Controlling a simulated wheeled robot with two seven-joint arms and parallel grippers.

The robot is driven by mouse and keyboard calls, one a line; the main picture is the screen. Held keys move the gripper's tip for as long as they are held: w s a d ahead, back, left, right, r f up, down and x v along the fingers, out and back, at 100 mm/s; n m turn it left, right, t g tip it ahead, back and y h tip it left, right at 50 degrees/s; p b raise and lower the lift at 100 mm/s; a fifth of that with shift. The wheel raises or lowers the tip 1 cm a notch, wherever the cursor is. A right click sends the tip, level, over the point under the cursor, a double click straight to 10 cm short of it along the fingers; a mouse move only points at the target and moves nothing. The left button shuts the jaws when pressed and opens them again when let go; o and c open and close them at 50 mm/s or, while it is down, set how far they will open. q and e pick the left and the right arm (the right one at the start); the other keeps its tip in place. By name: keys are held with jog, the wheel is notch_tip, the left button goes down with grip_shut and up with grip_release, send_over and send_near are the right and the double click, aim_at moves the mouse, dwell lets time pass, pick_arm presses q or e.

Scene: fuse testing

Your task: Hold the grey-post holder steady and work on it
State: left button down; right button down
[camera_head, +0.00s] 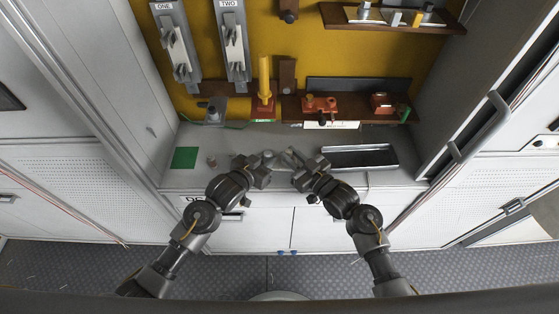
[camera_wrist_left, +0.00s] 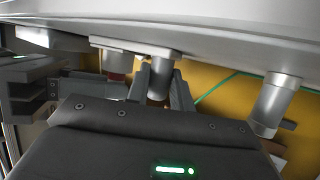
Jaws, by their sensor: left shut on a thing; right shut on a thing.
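A small grey post (camera_wrist_left: 160,68) stands between the two fingers of my left gripper (camera_wrist_left: 163,85) in the left wrist view. That gripper is shut on it, low over the counter. In the head view my left gripper (camera_head: 266,160) and my right gripper (camera_head: 294,159) face each other close together at the counter's front middle. The right gripper is shut on a small grey piece (camera_head: 286,156), mostly hidden by its fingers. The right gripper also shows at the left of the left wrist view (camera_wrist_left: 35,90). How the post and the grey piece join is unclear.
A second grey post (camera_head: 211,161) stands apart on the counter, beside a green square (camera_head: 184,158). A dark shallow tray (camera_head: 359,158) lies to the right. Behind are a yellow post (camera_head: 264,78) on a red base and a brown shelf with red parts (camera_head: 320,104).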

pick_arm(q)
jog(key=shift+s+a+f, duration=0.1)
jog(key=shift+s+f, duration=0.05)
jog(key=shift+f, duration=0.25)
pick_arm(e)
jog(key=shift+r, duration=2.8)
jog(key=d+r, duration=0.4)
jog(key=d, duration=0.3)
jog(key=shift+s, duration=0.3)
pick_arm(q)
jog(key=c, duration=1.5)
grip_release()
jog(key=o, duration=0.4)
jog(key=shift+w+r, duration=0.15)
jog(key=shift+w, duration=0.05)
jog(key=shift+c, duration=0.2)
pick_arm(e)
jog(key=shift+w+f, duration=0.1)
